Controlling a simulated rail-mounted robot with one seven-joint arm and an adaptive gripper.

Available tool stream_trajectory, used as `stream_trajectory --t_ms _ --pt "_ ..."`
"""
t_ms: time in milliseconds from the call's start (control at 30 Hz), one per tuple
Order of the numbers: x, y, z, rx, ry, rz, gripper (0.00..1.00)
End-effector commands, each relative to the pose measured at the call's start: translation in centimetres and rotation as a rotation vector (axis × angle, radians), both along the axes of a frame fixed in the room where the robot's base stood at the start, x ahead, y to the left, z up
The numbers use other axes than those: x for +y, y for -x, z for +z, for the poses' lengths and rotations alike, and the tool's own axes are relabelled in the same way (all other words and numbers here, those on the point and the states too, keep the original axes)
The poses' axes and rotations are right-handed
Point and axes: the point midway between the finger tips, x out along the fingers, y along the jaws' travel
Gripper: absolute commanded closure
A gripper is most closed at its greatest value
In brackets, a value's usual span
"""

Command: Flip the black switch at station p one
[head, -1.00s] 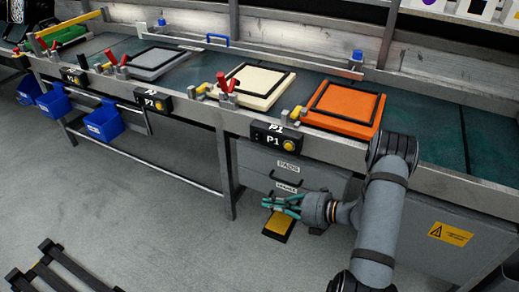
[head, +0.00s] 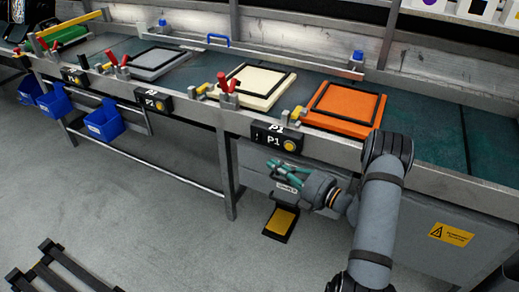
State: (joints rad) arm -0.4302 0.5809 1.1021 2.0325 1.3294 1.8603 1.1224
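The black P1 control box (head: 268,137) is fixed to the front edge of the bench, below the orange pad. It has a P1 label and a round yellow button (head: 290,145). A separate black switch on it is too small to make out. My gripper (head: 276,173) is in front of the drawer unit, just below the box and apart from it. It points left, and its teal fingers look spread with nothing between them.
An orange pad (head: 343,109) and a cream pad (head: 257,86) lie on the bench, with yellow and red clamps near them. The P2 box (head: 152,99) is further left. A black and yellow pedal (head: 281,222) is on the floor below my gripper.

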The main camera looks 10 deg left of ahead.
Motion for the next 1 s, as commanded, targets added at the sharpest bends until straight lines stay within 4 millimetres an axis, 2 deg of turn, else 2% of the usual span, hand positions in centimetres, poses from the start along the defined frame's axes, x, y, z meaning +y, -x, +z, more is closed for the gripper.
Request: stream_trajectory --t_ms 433,500,700,1000 --pt "7.9 -4.1 -0.4 -0.004 0.001 0.004 1.0" --pt "7.4 -5.4 -0.6 -0.004 -0.001 -0.003 1.0" --pt "7.0 -7.4 -0.9 -0.002 0.0 0.001 1.0" --pt "6.7 -8.0 -0.9 0.0 0.001 0.0 1.0"
